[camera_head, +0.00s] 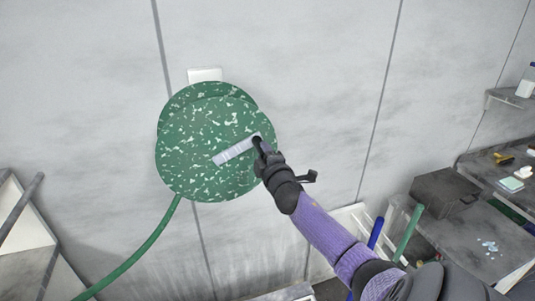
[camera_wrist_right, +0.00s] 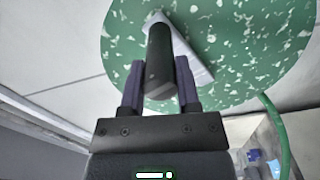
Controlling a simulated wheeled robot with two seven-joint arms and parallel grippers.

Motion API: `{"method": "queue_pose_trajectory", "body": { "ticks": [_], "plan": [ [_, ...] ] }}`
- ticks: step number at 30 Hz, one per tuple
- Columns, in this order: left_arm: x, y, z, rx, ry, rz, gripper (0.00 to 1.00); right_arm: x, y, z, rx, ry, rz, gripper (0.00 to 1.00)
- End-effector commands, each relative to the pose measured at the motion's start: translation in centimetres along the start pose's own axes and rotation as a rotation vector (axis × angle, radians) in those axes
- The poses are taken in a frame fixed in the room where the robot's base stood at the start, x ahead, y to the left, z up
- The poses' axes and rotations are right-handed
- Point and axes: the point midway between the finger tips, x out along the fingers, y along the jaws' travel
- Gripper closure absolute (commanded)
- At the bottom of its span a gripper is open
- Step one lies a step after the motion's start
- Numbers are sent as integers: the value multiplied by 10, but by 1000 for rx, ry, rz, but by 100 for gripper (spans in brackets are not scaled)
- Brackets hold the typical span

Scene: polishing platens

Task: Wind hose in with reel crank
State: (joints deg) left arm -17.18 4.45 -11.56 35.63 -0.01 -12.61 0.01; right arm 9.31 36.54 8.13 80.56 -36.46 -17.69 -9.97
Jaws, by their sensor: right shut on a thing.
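The hose reel (camera_head: 190,135) is a green disc with pale speckles on the wall, left of centre in the head view. Its flat grey crank arm (camera_head: 232,151) runs from the disc's middle up to the right. My right gripper (camera_head: 262,152) is at the crank's outer end. In the right wrist view the gripper's two fingers (camera_wrist_right: 159,88) are shut on the dark cylindrical crank handle (camera_wrist_right: 159,50), with the speckled reel (camera_wrist_right: 255,45) behind. The green hose (camera_head: 150,243) hangs from the reel's lower left and leaves at the bottom edge. My left gripper is not in view.
A white wall bracket (camera_head: 205,75) shows above the reel. At right are a bench (camera_head: 475,235) with a dark box (camera_head: 443,192), and a shelf (camera_head: 500,101). Blue and green tubes (camera_head: 408,232) stand near my right forearm. A pale frame (camera_head: 22,225) stands at left.

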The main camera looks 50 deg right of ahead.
Motion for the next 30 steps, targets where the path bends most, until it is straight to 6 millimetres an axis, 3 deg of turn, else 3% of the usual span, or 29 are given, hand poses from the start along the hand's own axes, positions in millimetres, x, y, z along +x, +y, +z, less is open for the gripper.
{"method": "queue_pose_trajectory", "body": {
  "ticks": [3,12,30],
  "plan": [
    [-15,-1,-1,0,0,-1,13,0,15,-8,-99,1,2,100],
    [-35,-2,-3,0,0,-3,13,0,29,-24,-313,1,2,100],
    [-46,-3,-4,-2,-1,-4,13,0,34,-37,-462,1,1,100]
  ]
}}
